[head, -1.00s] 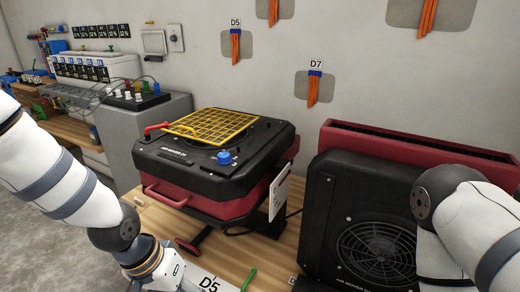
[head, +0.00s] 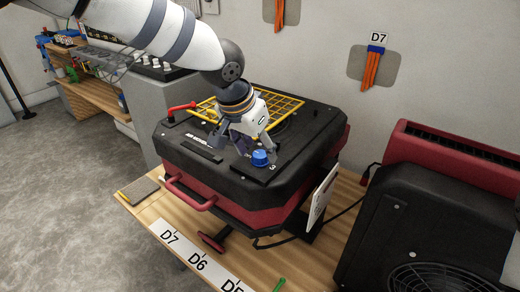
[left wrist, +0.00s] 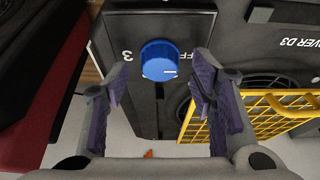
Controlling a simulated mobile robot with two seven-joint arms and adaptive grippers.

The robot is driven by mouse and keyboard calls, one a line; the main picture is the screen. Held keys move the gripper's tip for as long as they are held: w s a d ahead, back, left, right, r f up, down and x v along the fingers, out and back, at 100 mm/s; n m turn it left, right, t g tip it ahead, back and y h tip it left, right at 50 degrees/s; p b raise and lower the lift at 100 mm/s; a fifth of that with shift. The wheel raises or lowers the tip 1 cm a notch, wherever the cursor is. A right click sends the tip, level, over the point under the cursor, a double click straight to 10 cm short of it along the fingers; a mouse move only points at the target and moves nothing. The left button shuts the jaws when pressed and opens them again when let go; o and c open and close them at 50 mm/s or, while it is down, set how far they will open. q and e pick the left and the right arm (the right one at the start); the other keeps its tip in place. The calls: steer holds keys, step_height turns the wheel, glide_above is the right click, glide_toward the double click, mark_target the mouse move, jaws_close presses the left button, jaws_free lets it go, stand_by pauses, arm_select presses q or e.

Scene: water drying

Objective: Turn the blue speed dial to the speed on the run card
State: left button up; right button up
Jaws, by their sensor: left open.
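The blue speed dial (head: 260,158) is on the front right corner of the black and red machine's top. In the left wrist view the dial (left wrist: 158,60) has a short white mark on its right side, near partly hidden letters ending "FF"; a "3" is on its left. My left gripper (head: 244,146) is open above the machine, close to the dial. In the left wrist view its purple-padded fingers (left wrist: 160,82) are spread with the dial between and beyond their tips. A white card (head: 322,197) hangs at the machine's right side; its writing is unreadable. My right gripper is out of view.
A yellow grille (head: 285,104) and a red handle (head: 181,107) are on the machine's top, near the left gripper. A black and red fan unit (head: 420,215) stands at the right. A white label strip (head: 197,262) lies along the bench's front edge.

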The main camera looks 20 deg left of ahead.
arm_select(q)
steer(key=shift+w+d+f, duration=0.1)
steer(key=shift+w+f, duration=0.1)
steer(key=shift+f, duration=0.35)
steer(key=c, duration=1.1)
steer(key=shift+c, duration=0.2)
